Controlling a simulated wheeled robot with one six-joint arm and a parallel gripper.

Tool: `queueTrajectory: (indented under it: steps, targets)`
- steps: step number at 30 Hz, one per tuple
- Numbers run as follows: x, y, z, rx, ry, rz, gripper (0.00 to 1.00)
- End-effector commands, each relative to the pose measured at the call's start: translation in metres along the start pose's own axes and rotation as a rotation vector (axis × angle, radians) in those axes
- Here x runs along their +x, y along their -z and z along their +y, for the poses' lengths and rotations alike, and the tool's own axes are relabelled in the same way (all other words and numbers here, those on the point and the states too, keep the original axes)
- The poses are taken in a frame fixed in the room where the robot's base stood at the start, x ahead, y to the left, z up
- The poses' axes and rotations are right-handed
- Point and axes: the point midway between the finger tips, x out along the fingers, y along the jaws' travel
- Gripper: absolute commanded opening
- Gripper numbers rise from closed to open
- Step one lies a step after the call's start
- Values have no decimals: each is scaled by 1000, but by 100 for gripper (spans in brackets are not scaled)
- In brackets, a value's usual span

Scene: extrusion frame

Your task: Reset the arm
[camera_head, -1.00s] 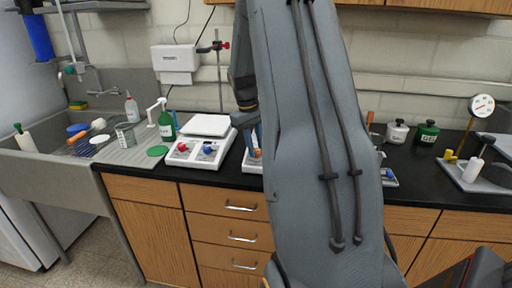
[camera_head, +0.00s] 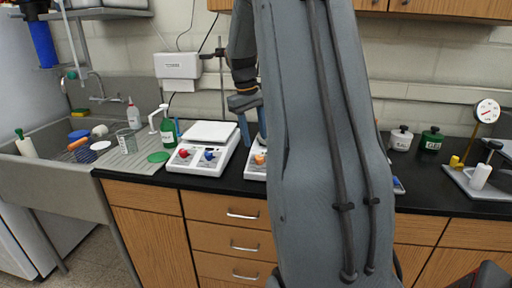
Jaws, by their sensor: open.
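My gripper (camera_head: 252,128) hangs below my wrist, left of my large grey arm link, with its fingers pointing down. It is open, and I see nothing between the fingers. It shows in front of the gap between two white hotplate-like devices. The left device (camera_head: 203,145) has a red and a blue knob. The right device (camera_head: 254,172) has an orange knob and is mostly hidden behind my arm. My arm covers much of the middle of the view.
A black counter (camera_head: 230,188) runs along the wall. The sink (camera_head: 60,180) at left holds several items. A green bottle (camera_head: 168,130) stands beside the left device. A white canister (camera_head: 401,139), a green canister (camera_head: 430,140) and a dial gauge (camera_head: 487,111) stand at right. Cupboards (camera_head: 440,8) hang above.

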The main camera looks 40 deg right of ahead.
Motion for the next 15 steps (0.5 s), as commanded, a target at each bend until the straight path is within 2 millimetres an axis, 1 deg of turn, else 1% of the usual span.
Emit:
queueTrajectory:
  steps: [4, 15]
  targets:
    - [-6, 0, 0, 0, 0, 0, 43]
    - [-7, 0, 0, -1, 1, 0, 43]
